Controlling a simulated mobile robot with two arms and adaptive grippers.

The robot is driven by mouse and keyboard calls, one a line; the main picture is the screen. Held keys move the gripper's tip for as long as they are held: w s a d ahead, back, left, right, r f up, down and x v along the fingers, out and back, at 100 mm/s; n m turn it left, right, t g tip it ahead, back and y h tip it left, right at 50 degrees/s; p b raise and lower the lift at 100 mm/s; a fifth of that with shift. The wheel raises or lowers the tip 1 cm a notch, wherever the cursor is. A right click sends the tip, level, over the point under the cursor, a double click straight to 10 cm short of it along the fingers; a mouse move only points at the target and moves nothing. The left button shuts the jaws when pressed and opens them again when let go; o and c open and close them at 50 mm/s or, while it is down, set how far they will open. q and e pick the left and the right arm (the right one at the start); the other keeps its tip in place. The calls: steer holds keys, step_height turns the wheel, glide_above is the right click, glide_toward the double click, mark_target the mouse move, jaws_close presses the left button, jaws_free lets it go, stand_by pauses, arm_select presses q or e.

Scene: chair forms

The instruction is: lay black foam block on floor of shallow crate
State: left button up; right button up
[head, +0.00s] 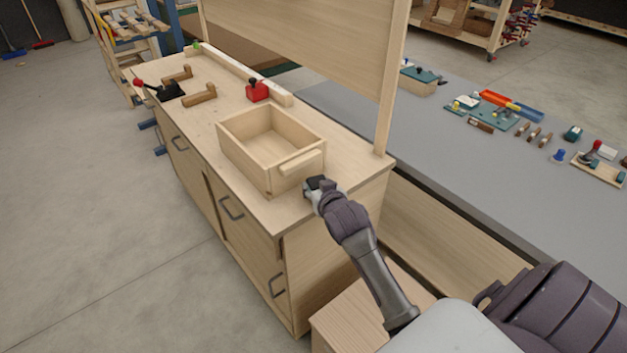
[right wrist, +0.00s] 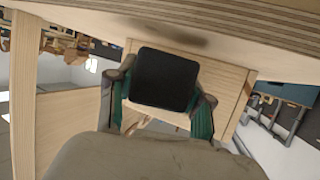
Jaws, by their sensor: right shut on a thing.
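The shallow crate (head: 244,151) is an open box of pale wood on the workbench top, with a wooden bar handle on its near right side. Its floor looks empty in the head view. My right gripper (head: 317,187) is just beside the crate's near right side, over the bench edge. It is shut on the black foam block (right wrist: 166,79), which sits between the green-padded fingers (right wrist: 163,115) in the right wrist view. In the head view the block is small and dark at the gripper's tip. My left gripper is not in view.
The bench top (head: 208,117) also bears a red clamp (head: 257,91), wooden handles (head: 199,95) and a black tool with a red knob (head: 165,90). An upright wooden post (head: 391,80) and panel rise behind the crate. A grey table (head: 440,155) with small parts stands to the right.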

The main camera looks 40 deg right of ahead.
mark_target(314, 176)
steer(key=shift+w+d+r, duration=0.1)
steer(key=shift+w+d, duration=0.05)
steer(key=shift+w, duration=0.3)
steer(key=w, duration=0.1)
steer(key=w+d, duration=0.1)
steer(key=shift+w, duration=0.35)
steer(key=shift+s+a+f+p, duration=0.1)
steer(key=shift+f+p, duration=0.2)
steer(key=shift+f, duration=0.55)
steer(key=shift+f, duration=0.2)
steer(key=o, duration=0.7)
steer(key=shift+o, duration=0.2)
steer(key=shift+r, duration=0.2)
